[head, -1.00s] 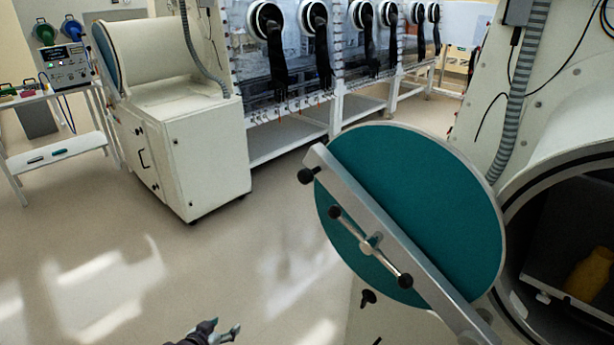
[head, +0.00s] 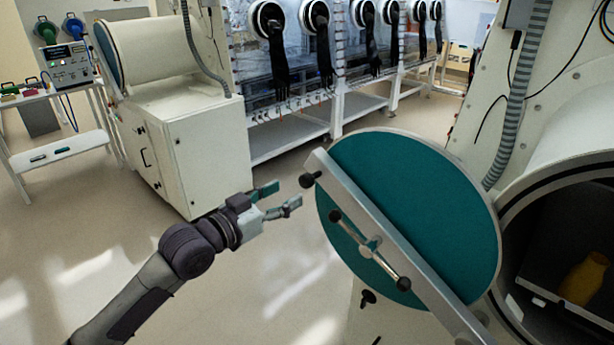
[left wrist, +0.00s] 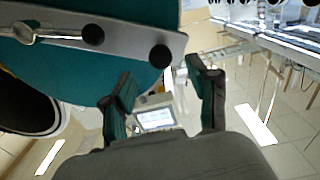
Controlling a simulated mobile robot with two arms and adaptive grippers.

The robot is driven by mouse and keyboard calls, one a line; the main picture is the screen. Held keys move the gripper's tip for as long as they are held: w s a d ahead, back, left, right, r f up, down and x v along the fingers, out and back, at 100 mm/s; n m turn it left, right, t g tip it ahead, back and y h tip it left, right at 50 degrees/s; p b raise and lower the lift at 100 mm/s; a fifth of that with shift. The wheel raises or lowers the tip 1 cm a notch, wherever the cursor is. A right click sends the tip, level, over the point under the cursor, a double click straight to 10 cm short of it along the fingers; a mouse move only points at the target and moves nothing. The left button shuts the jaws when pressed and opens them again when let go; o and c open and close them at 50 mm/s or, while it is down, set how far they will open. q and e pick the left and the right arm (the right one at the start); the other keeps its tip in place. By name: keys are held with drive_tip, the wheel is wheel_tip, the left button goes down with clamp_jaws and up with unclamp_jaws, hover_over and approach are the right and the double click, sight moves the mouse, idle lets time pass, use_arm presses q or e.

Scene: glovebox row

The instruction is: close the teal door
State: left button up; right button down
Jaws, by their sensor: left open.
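The round teal door (head: 430,205) stands swung open beside the round port (head: 520,225) at the right of the head view. My right gripper is not in view.
A yellow object (head: 585,280) lies inside the dark port. A white cabinet (head: 185,150) stands at the left, and a glovebox row with black gloves (head: 320,45) runs behind. The floor (head: 90,260) at the left is clear.

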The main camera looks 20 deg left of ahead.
sight(302, 184)
use_arm(q)
drive_tip(key=p+x, duration=0.1)
drive_tip(key=x, duration=0.6)
drive_tip(key=shift+w+d, duration=0.2)
drive_tip(key=shift+w, duration=0.1)
clamp_jaws()
